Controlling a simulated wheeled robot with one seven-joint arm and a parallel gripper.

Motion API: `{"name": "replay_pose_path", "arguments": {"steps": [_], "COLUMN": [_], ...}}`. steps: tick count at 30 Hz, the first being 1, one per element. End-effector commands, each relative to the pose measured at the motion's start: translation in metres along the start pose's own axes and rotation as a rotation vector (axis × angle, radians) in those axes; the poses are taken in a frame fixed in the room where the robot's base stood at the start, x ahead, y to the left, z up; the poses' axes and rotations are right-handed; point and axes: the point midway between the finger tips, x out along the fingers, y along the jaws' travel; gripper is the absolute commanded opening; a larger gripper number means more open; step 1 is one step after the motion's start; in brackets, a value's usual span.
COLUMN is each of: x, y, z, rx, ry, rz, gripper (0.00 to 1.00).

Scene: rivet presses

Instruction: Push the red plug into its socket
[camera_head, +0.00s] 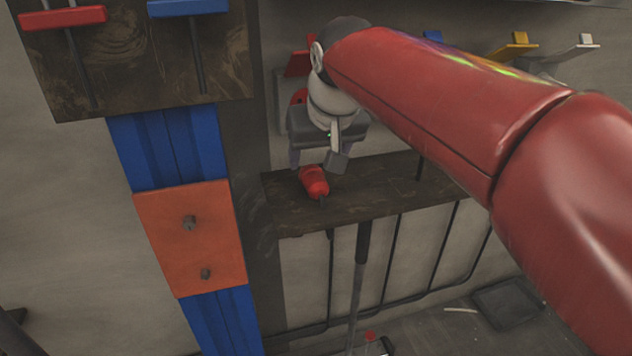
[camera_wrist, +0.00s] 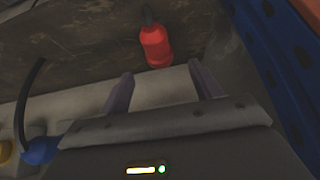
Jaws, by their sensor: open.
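The red plug (camera_head: 314,181) lies on a dark wall shelf (camera_head: 385,190), its dark cable end towards the front. It also shows in the wrist view (camera_wrist: 156,45), just beyond my fingertips. My gripper (camera_head: 316,162) is open and empty, just above and behind the plug; its two fingers (camera_wrist: 161,78) stand apart with the plug ahead of the gap. Whether they touch it cannot be told. A red socket (camera_head: 298,96) with a raised red lid (camera_head: 299,64) is on the wall behind my gripper, mostly hidden by my wrist.
Yellow (camera_head: 512,45) and white (camera_head: 574,47) raised lids are on the wall to the right. A blue connector (camera_wrist: 40,150) with a black cable shows at the lower left of the wrist view. A blue post with an orange plate (camera_head: 193,250) stands left of the shelf.

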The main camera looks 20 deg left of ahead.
Motion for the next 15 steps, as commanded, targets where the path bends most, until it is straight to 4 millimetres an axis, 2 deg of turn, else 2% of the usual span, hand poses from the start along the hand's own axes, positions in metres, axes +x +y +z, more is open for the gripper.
{"name": "replay_pose_path", "arguments": {"steps": [3, 11, 15], "x": [0.015, 0.016, 0.026], "y": [0.000, 0.001, 0.001], "z": [0.001, 0.001, 0.002], "rx": [0.000, 0.000, 0.000], "ry": [-0.003, -0.001, -0.003], "rz": [0.001, 0.001, 0.001], "gripper": [0.64, 0.64, 0.64]}}
